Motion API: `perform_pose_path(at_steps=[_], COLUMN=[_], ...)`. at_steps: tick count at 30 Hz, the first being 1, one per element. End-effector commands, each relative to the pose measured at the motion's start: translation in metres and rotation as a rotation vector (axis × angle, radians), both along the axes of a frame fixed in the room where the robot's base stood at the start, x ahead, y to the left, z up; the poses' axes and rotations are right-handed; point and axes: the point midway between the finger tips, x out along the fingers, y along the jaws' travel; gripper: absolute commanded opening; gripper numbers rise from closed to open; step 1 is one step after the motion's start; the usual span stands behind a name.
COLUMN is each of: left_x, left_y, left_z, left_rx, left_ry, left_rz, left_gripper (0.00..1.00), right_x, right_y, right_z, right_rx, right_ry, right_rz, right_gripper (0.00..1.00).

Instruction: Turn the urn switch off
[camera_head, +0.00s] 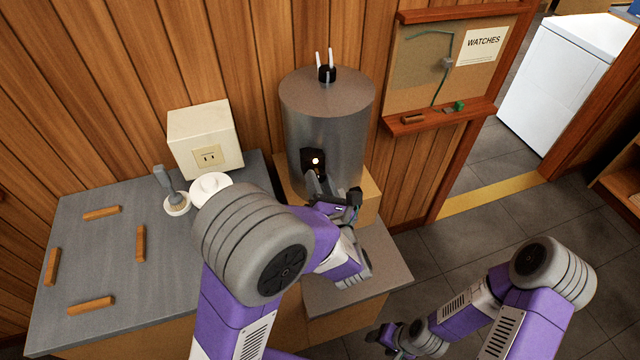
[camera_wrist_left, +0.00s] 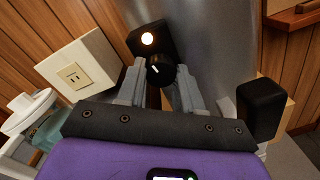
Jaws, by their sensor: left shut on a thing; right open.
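The metal urn (camera_head: 325,125) stands upright against the wood wall on a wooden box. Its black switch plate (camera_head: 308,157) carries a glowing light, also lit in the left wrist view (camera_wrist_left: 147,38). Below the light is a round black knob (camera_wrist_left: 159,70) with a white pointer mark. My left gripper (camera_head: 317,186) is at the front of the urn, and its fingers (camera_wrist_left: 160,88) are shut on the knob, one on each side. In the head view my arm and fingers hide the knob. My right gripper (camera_head: 379,336) is open, low at the bottom, away from the urn.
A cream box with an outlet (camera_head: 205,142) stands left of the urn. A white lidded jar (camera_head: 209,188) and a brush in a holder (camera_head: 176,203) are beside it. Several wooden handles lie on the grey counter (camera_head: 180,270). A board (camera_head: 425,80) hangs at right.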

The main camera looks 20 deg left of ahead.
Motion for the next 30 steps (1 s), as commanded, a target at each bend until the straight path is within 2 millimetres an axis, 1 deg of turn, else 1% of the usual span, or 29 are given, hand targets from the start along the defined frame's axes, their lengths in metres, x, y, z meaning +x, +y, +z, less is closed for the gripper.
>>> perform_pose_path(at_steps=[17,30], left_x=[0.000,0.001], left_y=[-0.001,-0.001], left_z=[-0.005,-0.006], left_rx=[-0.453,-0.797], left_ry=[-0.306,-0.540], left_rz=[0.000,0.000], left_gripper=[0.05,0.05], right_x=[0.000,0.000], right_y=[0.000,0.000], right_z=[-0.044,-0.090], right_rx=[0.000,0.000], right_ry=[0.000,0.000], right_rz=[0.000,0.000], right_gripper=[0.62,0.62])
